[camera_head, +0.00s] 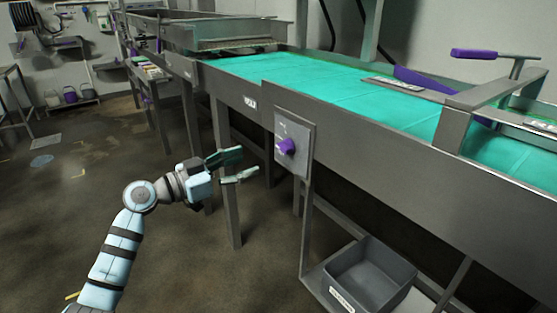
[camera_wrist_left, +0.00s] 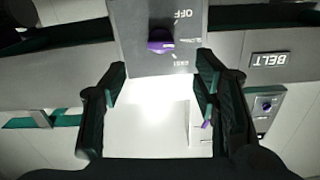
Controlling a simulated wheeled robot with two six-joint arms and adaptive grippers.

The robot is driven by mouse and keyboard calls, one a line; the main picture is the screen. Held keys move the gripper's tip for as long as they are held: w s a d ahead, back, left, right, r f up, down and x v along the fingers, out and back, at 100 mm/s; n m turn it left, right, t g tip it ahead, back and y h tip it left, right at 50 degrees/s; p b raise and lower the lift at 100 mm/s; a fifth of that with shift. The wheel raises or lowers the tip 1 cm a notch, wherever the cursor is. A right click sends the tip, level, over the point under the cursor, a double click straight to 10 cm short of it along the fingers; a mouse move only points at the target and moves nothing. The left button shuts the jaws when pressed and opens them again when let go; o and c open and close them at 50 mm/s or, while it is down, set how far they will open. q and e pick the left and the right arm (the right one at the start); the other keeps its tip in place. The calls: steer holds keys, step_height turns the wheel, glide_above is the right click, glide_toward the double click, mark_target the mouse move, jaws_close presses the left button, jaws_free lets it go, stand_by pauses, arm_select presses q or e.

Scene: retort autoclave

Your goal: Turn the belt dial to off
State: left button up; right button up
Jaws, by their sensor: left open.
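The belt dial is a purple knob (camera_head: 286,146) on a grey panel (camera_head: 306,152) fixed to the side of the conveyor. In the left wrist view the knob (camera_wrist_left: 160,42) sits on its panel (camera_wrist_left: 190,62), with the word OFF printed upside down beyond it. My left gripper (camera_head: 249,165) is open and empty, to the left of the knob and a little below it, apart from it. In the left wrist view its two fingers (camera_wrist_left: 160,80) stand apart, with the knob ahead between their lines. My right gripper is not in view.
The conveyor's green belt (camera_head: 345,92) runs above the panel. A BELT label (camera_wrist_left: 270,60) is beside the panel. A grey bin (camera_head: 368,275) stands on a low shelf below, and a table leg (camera_head: 226,190) is behind my left gripper.

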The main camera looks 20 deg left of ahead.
mark_target(285, 147)
arm_select(q)
steer(key=b+x, duration=0.1)
steer(key=x, duration=1)
steer(key=shift+w, duration=0.2)
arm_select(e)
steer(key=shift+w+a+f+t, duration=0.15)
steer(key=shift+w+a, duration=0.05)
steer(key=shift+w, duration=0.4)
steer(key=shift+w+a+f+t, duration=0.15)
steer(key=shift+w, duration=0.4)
arm_select(q)
steer(key=c, duration=1.2)
